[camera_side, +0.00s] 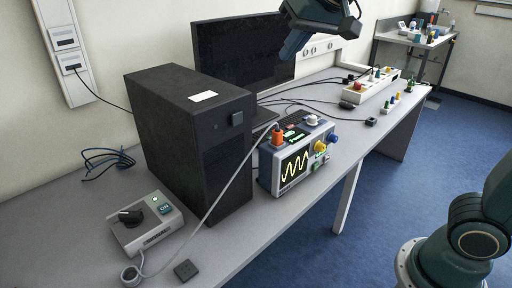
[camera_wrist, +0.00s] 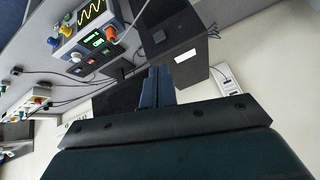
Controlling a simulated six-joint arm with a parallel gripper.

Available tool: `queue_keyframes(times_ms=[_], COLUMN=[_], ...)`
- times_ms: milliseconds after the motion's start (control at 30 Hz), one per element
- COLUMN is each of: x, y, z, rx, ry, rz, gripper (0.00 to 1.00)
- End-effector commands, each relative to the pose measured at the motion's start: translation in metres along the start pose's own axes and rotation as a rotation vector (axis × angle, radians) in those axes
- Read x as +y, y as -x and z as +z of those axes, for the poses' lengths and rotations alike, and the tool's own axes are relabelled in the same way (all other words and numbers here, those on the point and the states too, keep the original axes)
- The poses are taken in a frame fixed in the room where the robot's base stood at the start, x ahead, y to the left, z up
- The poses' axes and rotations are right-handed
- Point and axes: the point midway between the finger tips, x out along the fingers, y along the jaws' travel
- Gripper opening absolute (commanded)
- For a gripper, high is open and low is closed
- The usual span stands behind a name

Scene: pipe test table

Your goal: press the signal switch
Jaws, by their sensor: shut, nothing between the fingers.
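A grey instrument (camera_side: 292,165) with a lit yellow waveform screen stands right of the black computer tower. It has an orange plug on top, green displays, and white, yellow and blue knobs. It shows at the upper left of the wrist view (camera_wrist: 88,22). A small grey control box (camera_side: 145,222) at the front left carries a black knob (camera_side: 131,215) and a blue lit button (camera_side: 165,210). I cannot tell for certain which control is the signal switch. My gripper (camera_side: 289,50) is high in front of the monitor, apart from both devices. Its fingers (camera_wrist: 157,75) are shut and empty.
The black tower (camera_side: 190,135) stands between the control box and the instrument. A monitor (camera_side: 240,52) is behind. A grey cable (camera_side: 225,180) loops across the tower's front. A white strip with colored parts (camera_side: 372,85) lies farther back. The table's front edge is mostly clear.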

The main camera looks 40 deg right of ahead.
Motion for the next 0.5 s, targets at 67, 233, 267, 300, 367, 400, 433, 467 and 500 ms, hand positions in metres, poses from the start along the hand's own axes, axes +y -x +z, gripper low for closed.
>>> queue_keyframes(times_ms=[67,233,267,300,367,400,433,467,500], x=[-0.012,-0.036,-0.041,-0.047,-0.056,-0.063,-0.067,-0.072,-0.078], y=[-0.01,-0.031,-0.034,-0.04,-0.048,-0.054,-0.058,-0.062,-0.069], z=[-0.014,-0.041,-0.045,-0.051,-0.059,-0.065,-0.068,-0.072,-0.077], rx=[0.007,0.025,0.029,0.034,0.04,0.043,0.047,0.05,0.054], ry=[-0.021,-0.071,-0.08,-0.092,-0.11,-0.121,-0.129,-0.138,-0.15], rz=[-0.004,-0.016,-0.018,-0.021,-0.025,-0.028,-0.031,-0.033,-0.036], gripper=[0.0,0.0,0.0,0.0,0.0,0.0,0.0,0.0,0.0])
